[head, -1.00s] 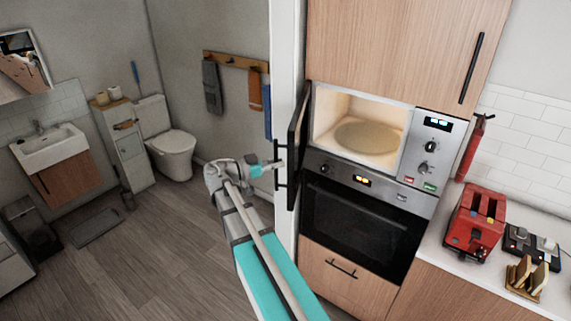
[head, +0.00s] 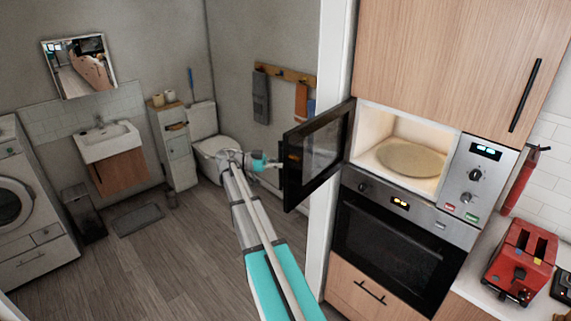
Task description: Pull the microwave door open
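The microwave (head: 481,178) is built into a wooden cabinet above an oven. Its black-framed door (head: 318,152) stands wide open, swung out to the left on its left side. The lit interior with a round plate (head: 411,158) shows fully. My gripper (head: 279,165) is at the door's outer left edge, where the handle is. The fingers are small and partly hidden by the door edge, so I cannot tell whether they are closed on the handle.
The oven (head: 392,235) below is shut. A red toaster (head: 521,260) stands on the right counter. A white door frame (head: 337,95) is behind the microwave door. The wooden floor (head: 150,270) to the left is largely clear, with a toilet (head: 211,150) further back.

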